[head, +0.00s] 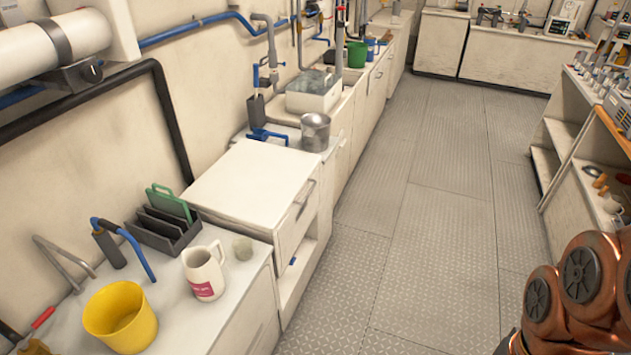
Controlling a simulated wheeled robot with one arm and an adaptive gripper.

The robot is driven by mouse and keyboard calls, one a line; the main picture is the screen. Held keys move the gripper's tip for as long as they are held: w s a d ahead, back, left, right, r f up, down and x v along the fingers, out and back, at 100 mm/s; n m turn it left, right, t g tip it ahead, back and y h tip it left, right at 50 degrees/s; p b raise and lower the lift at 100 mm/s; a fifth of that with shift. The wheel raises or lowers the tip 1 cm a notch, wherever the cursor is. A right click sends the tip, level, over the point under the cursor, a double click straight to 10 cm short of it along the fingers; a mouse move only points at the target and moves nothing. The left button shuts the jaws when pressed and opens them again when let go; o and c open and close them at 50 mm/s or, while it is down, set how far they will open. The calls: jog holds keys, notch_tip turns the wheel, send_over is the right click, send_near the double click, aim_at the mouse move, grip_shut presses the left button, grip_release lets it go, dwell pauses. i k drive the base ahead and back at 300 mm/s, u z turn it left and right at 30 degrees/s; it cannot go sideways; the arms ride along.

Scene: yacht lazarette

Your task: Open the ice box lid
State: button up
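A white box-shaped unit (250,187) with a flat, closed top stands against the left wall, between two counters. Its front has a bar handle (304,200) and an open shelf space below. It may be the ice box, but no label shows and I cannot tell for sure. A smaller pale, see-through box (313,92) sits on the counter beyond it; its top looks closed. My gripper is not in view. Only copper-coloured links of my arm show at the lower right, across the floor from the white unit and apart from it.
The near left counter holds a yellow bucket (121,318), a white jug (204,272) and a dark rack (163,231). A metal pot (315,131) stands beyond the white unit. Open shelves (567,135) line the right. The metal floor (430,215) between is clear.

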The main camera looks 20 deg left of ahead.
aim_at(255, 184)
jog(key=u, duration=0.45)
jog(key=i, duration=0.65)
jog(key=u, duration=1)
jog(key=i, duration=0.3)
jog(key=u, duration=0.3)
